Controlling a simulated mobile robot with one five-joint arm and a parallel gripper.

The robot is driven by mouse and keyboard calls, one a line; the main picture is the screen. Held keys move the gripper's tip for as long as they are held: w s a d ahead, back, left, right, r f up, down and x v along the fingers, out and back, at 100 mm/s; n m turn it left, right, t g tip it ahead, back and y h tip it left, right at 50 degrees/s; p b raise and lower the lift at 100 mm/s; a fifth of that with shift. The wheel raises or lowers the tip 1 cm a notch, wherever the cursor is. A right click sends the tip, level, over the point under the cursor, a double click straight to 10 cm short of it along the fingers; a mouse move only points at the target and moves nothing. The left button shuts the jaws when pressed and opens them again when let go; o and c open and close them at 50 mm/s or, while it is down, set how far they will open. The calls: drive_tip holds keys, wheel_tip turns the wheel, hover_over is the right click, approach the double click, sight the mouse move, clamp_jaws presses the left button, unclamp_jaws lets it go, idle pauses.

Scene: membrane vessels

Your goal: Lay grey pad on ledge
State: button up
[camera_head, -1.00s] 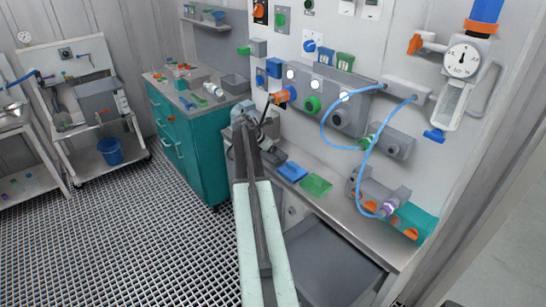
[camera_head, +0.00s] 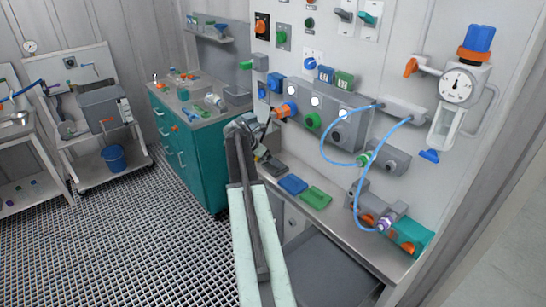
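A dark grey pad (camera_head: 273,167) shows at the left end of the metal ledge (camera_head: 345,226), left of a blue pad (camera_head: 293,185) and a green pad (camera_head: 316,198). My arm reaches forward from the bottom of the view. My gripper (camera_head: 262,152) is at its far end, just above and left of the grey pad. The gripper is small and partly hidden by my arm. I cannot tell whether its fingers are open or touch the pad.
Orange (camera_head: 287,111) and green (camera_head: 312,121) knobs jut from the wall panel close to my gripper. Blue hoses (camera_head: 329,157) loop above the ledge. A teal cabinet (camera_head: 190,150) with small items on top stands at left. The grating floor is clear.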

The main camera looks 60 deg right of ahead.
drive_tip(key=p+v, duration=0.3)
drive_tip(key=v, duration=0.3)
drive_tip(key=w+a+f+m+t+y, duration=0.1)
drive_tip(key=w+a+m, duration=0.15)
drive_tip(key=a, duration=0.85)
drive_tip(key=w+a+f+m+t+y, duration=0.15)
drive_tip(key=w+a, duration=0.25)
drive_tip(key=a, duration=0.8)
drive_tip(key=w+a+f+m+y, duration=0.1)
drive_tip(key=w+a+m, duration=0.2)
drive_tip(key=a, duration=0.8)
drive_tip(key=s+a+m+y, duration=0.2)
drive_tip(key=a+m, duration=0.1)
drive_tip(key=a, duration=1.1)
drive_tip(key=s+a+f+m+y, duration=0.1)
drive_tip(key=a+m, duration=0.3)
drive_tip(key=a, duration=1.1)
drive_tip(key=shift+s+f+y, duration=0.3)
drive_tip(key=shift+s+y, duration=0.05)
drive_tip(key=shift+s, duration=0.4)
